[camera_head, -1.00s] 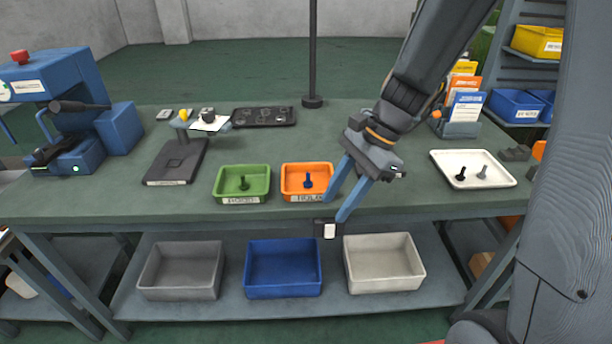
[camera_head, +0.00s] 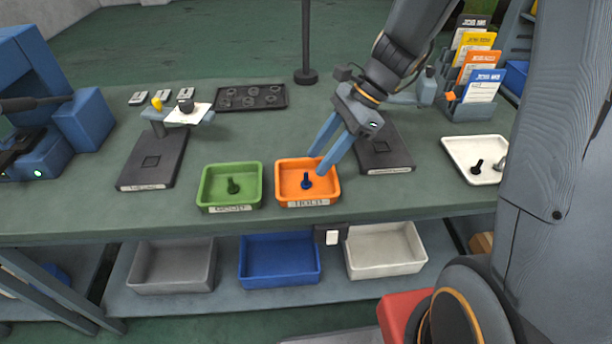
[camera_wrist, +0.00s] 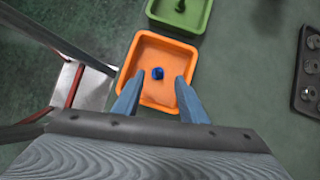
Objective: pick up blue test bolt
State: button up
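The blue test bolt (camera_head: 306,181) stands upright in the orange tray (camera_head: 331,196), which has a label on its front. In the wrist view the bolt (camera_wrist: 158,73) is seen from above, near the middle of the orange tray (camera_wrist: 135,52). My gripper (camera_head: 317,164) is open and empty, with its two blue fingers above the tray's right part. In the wrist view my gripper's fingertips (camera_wrist: 153,84) point toward the bolt, with a gap between them. The bolt appears beyond the tips and untouched.
A green tray (camera_head: 203,190) with a dark bolt (camera_head: 233,185) stands left of the orange one. A black plate (camera_head: 385,150) lies behind on the right, a white tray (camera_head: 457,152) with bolts further right. A black tray (camera_head: 251,97) of rings lies at the back.

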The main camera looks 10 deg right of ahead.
aim_at(306, 174)
jog(key=shift+x, duration=1)
jog(key=shift+p+x, duration=0.7)
jog(key=shift+x, duration=1.45)
jog(key=shift+s+a+r, duration=0.1)
jog(key=shift+s+a, duration=0.05)
jog(key=shift+s, duration=0.05)
grip_shut()
